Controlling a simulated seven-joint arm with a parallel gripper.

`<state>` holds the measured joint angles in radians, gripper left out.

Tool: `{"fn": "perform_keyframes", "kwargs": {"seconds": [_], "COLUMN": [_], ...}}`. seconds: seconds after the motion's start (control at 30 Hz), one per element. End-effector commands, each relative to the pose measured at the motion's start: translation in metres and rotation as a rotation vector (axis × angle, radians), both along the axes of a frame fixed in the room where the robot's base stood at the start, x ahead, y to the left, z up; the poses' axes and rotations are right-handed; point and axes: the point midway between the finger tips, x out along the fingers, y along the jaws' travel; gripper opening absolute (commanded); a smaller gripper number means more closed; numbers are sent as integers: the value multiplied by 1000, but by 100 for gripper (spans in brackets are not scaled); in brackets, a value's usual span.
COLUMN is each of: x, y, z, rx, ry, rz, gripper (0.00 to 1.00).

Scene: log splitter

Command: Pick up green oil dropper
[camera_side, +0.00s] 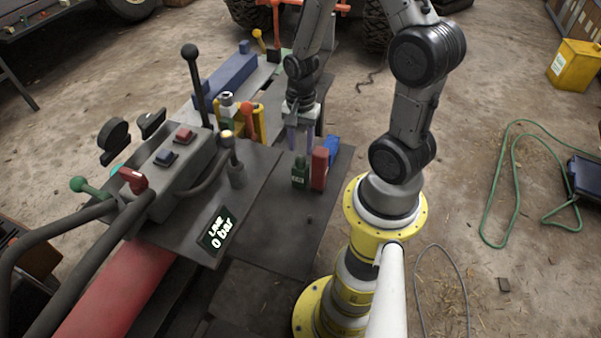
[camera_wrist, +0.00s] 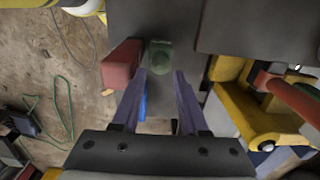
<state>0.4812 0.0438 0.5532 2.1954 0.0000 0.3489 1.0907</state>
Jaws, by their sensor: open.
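The green oil dropper (camera_side: 300,173) stands on the dark metal plate (camera_side: 283,225), its small label facing the side camera. In the wrist view the dropper (camera_wrist: 160,55) is just beyond and between my fingertips. My gripper (camera_side: 301,146) points down with its two purple fingers apart and nothing held between them. In the side view its tips are just above and behind the dropper. The fingers (camera_wrist: 160,76) show spread in the wrist view. Whether a finger touches the dropper I cannot tell.
A red block-shaped item (camera_side: 319,168) stands close beside the dropper, with a blue one (camera_side: 332,147) behind it. Yellow and orange-red splitter parts (camera_side: 247,118) are to the left. A black lever (camera_side: 196,85) rises farther left. The plate's front is clear.

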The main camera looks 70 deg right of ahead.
Motion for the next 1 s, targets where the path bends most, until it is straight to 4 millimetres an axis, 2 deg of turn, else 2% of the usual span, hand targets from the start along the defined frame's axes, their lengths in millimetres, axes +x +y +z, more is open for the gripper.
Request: {"fn": "perform_keyframes", "kwargs": {"seconds": [0.03,0.2,0.5,0.53,0.77,1.0], "x": [-1,0,1,1,1,1], "y": [1,1,1,1,1,1], "z": [-9,-30,-35,-35,-35,-35], "rx": [3,2,0,0,0,0], "ry": [6,3,-1,0,0,0], "rz": [1,0,0,0,0,0], "gripper": [43,43,43,41,0,0]}}
